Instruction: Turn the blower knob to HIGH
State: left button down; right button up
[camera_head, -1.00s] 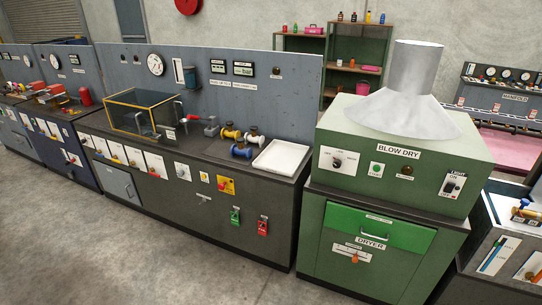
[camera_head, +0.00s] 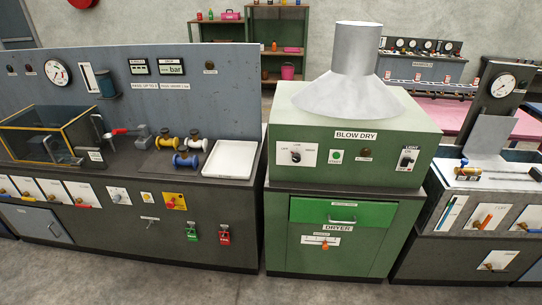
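The blower knob (camera_head: 296,156) is a small dark knob on a white plate at the left of the green blow dry unit's front. The plate has a label on the left, one above and one on the right; the lettering is too small to read with certainty, and so is the knob's exact pointing. The blow dry unit (camera_head: 400,173) carries a BLOW DRY label and a grey metal hood (camera_head: 352,80) on top. Neither of my grippers is in view.
A green button (camera_head: 335,156) and a light switch (camera_head: 407,158) share the panel. The dryer drawer (camera_head: 310,211) is below. The grey bench at left holds several flanged spools (camera_head: 185,160) and a white tray (camera_head: 229,158). Floor in front is clear.

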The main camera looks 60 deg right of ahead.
aim_at(296, 157)
jog(key=z, duration=0.15)
jog(key=i, duration=0.7)
jog(key=z, duration=0.95)
jog(key=i, duration=0.6)
jog(key=z, duration=0.65)
